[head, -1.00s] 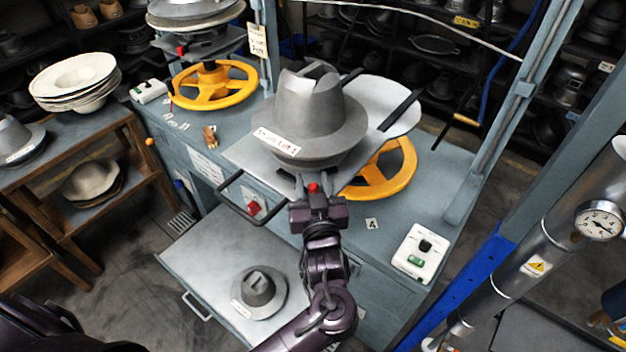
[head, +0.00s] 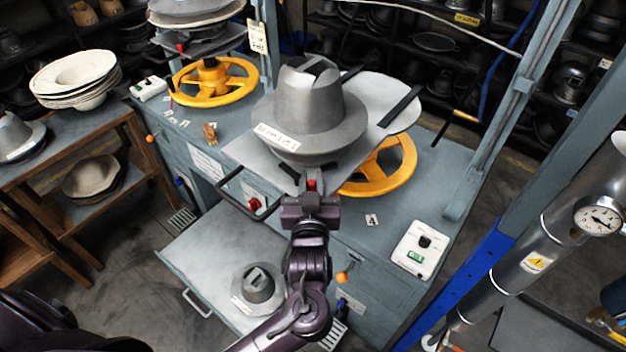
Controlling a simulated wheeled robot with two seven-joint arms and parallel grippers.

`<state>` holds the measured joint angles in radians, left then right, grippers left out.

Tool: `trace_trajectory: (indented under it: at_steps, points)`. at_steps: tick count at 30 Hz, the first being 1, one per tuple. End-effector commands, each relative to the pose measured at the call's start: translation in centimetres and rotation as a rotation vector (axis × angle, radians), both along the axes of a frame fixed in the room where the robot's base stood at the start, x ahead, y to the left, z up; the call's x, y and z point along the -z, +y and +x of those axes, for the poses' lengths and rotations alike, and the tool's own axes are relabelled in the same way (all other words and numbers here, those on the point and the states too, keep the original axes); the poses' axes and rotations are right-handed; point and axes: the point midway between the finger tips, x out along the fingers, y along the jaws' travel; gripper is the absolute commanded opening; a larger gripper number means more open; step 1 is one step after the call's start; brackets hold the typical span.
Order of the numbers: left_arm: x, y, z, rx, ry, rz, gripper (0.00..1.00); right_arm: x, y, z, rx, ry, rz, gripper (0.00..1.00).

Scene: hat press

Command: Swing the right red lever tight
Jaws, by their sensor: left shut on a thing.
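The right red lever (head: 312,184) shows as a small red piece at the front of the plate, just below the grey metal hat form (head: 312,110). My left gripper (head: 311,196) is shut on it, and its jaws hide most of the lever. The hat form stands upright on the flat metal plate (head: 245,155) of the right press. Dark fittings beside the jaws are partly hidden under the plate. A small red part (head: 181,48) shows on the left press. My right gripper is not in view.
A yellow handwheel (head: 400,165) lies beneath the plate. A dark bar handle (head: 232,200) juts out left of my gripper. A white control box (head: 418,250) stands at right. A smaller hat form (head: 258,288) sits on the lower pull-out shelf (head: 205,245). A blue post stands further right.

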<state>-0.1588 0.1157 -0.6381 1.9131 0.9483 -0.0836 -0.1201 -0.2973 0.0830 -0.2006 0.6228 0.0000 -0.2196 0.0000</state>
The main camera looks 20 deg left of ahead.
Motion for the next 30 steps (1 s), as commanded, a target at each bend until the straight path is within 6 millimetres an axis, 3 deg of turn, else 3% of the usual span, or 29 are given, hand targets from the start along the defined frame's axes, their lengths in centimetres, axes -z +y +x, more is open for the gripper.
trace_trajectory:
  at_steps: [21, 30]
  points:
    - [0.0, 2.0, -1.7, 0.65, 0.005, 0.008, 0.0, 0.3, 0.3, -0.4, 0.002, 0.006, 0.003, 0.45]
    - [0.0, 2.7, -1.9, 0.849, 0.002, 0.003, 0.0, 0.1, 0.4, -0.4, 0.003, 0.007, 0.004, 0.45]
